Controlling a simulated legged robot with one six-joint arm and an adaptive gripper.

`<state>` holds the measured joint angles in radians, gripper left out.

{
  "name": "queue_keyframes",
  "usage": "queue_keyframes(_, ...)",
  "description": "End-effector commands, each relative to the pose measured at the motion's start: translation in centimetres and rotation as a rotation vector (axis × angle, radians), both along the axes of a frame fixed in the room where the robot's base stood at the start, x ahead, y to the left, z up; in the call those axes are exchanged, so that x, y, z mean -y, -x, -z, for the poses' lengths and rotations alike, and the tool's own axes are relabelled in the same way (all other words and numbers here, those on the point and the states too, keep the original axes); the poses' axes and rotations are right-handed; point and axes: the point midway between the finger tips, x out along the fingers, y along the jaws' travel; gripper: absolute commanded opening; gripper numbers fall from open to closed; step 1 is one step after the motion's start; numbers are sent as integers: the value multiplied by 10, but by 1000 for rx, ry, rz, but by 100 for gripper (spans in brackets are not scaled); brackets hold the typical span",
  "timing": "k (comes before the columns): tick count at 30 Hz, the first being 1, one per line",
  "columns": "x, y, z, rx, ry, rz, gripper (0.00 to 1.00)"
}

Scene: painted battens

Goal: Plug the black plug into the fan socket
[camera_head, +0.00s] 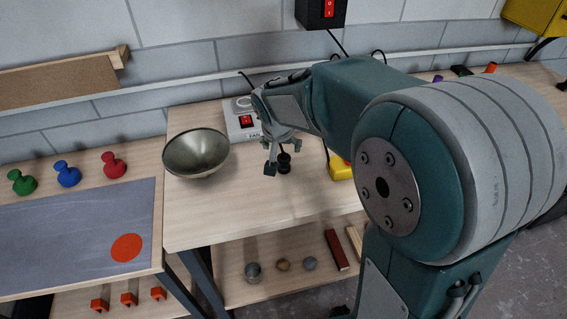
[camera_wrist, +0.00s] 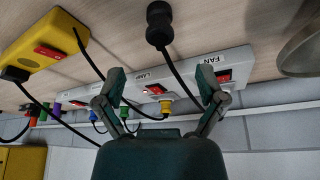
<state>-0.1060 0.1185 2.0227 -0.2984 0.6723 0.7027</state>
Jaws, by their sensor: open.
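The black plug (camera_head: 284,164) stands on the tabletop just below my gripper (camera_head: 283,150) in the head view. In the wrist view the plug (camera_wrist: 158,22) is at the top centre, with its black cord running down between the fingers. The fan socket (camera_head: 241,122) is a white unit with a red switch and a FAN label, at the back of the table, left of the gripper. It also shows in the wrist view (camera_wrist: 203,73), partly behind the right finger.
A metal bowl (camera_head: 196,153) stands left of the plug. A yellow box (camera_head: 342,169) with a red switch (camera_wrist: 50,52) sits on the other side. A unit labelled LAMP (camera_wrist: 140,78) adjoins the fan unit, with a yellow plug (camera_wrist: 165,107) nearby. Bare tabletop lies in front.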

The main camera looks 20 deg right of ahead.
Motion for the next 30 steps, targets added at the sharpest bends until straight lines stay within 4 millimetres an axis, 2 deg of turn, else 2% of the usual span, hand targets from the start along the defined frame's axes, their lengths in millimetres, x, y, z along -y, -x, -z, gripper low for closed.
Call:
queue_keyframes(9,7,-16,45,-5,1,1,89)
queue_keyframes(22,8,-19,52,-2,0,-1,89)
queue_keyframes(30,13,-33,89,-5,1,0,89)
